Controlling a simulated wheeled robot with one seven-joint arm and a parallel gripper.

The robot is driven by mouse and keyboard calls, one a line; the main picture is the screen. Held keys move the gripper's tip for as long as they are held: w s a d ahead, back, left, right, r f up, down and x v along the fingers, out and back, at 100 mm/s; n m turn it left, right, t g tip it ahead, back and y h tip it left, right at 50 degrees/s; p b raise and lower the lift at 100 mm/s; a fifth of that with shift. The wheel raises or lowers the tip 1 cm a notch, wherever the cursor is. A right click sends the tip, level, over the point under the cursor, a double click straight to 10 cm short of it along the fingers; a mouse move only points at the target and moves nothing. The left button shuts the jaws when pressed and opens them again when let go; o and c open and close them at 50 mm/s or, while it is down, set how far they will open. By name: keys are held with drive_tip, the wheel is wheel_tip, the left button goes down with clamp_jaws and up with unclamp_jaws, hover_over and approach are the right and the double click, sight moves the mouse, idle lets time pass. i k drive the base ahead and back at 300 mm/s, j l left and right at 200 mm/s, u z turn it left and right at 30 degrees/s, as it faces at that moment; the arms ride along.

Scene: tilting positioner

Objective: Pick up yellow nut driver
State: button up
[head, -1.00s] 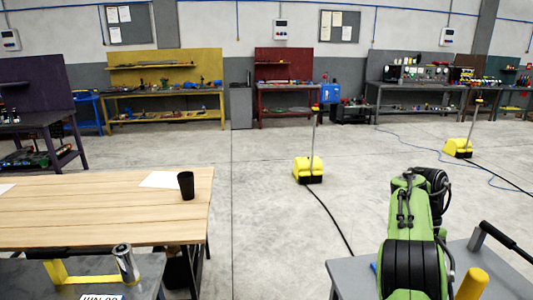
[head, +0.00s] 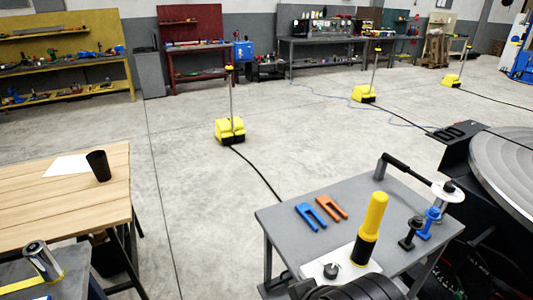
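A black rounded part of my own arm shows at the bottom edge, in front of the table.
Blue (head: 311,217) and orange (head: 331,207) forked pieces lie behind the tool. Black (head: 410,233) and blue (head: 429,222) clamp-like pieces stand to its right. A large round metal plate (head: 505,165) is at far right. A wooden table (head: 75,205) with a black cup (head: 98,166) is left.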

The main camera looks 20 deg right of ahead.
sight(368, 237)
drive_tip(key=k+l+z, duration=0.15)
drive_tip(key=l+z, duration=0.15)
drive_tip(key=z, duration=0.15)
drive_tip(key=l+z, duration=0.3)
drive_tip(key=z, duration=0.15)
drive_tip(key=k, duration=0.05)
